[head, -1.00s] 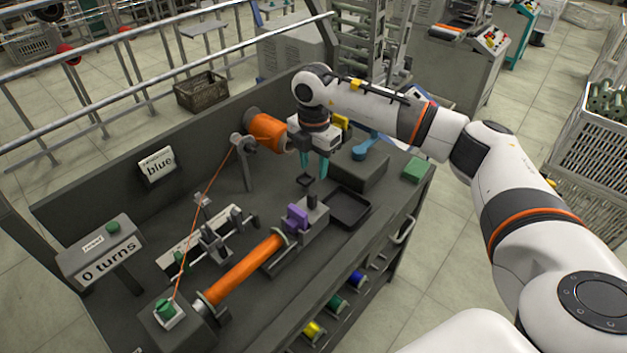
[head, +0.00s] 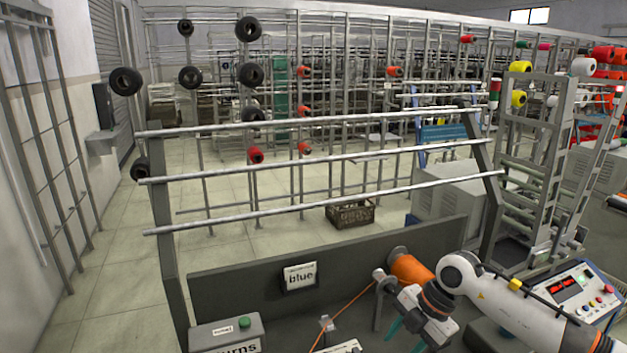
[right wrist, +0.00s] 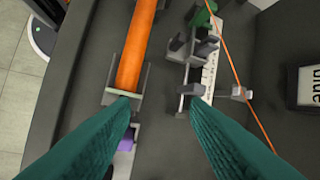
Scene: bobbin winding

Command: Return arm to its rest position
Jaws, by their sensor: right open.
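My right arm (head: 530,310) comes in from the lower right in the head view. Its right gripper (head: 406,338), with teal fingers, hangs in front of the orange supply cone (head: 410,270), above the bench. In the right wrist view the right gripper (right wrist: 160,103) is open, with nothing between its fingertips. Below it are the orange wound bobbin (right wrist: 137,45), the purple block (right wrist: 127,140), partly hidden by a finger, and the metal guide fixture (right wrist: 195,65). The orange thread (right wrist: 232,65) runs to the right of them, apart from the fingers. My left gripper is not in view.
The "blue" sign (head: 300,276) stands on the bench's back panel (head: 230,290). The turns counter box (head: 226,335) is at the lower left. Metal rails (head: 320,150) and a crate (head: 350,214) lie behind. A control panel (head: 575,290) is at the right.

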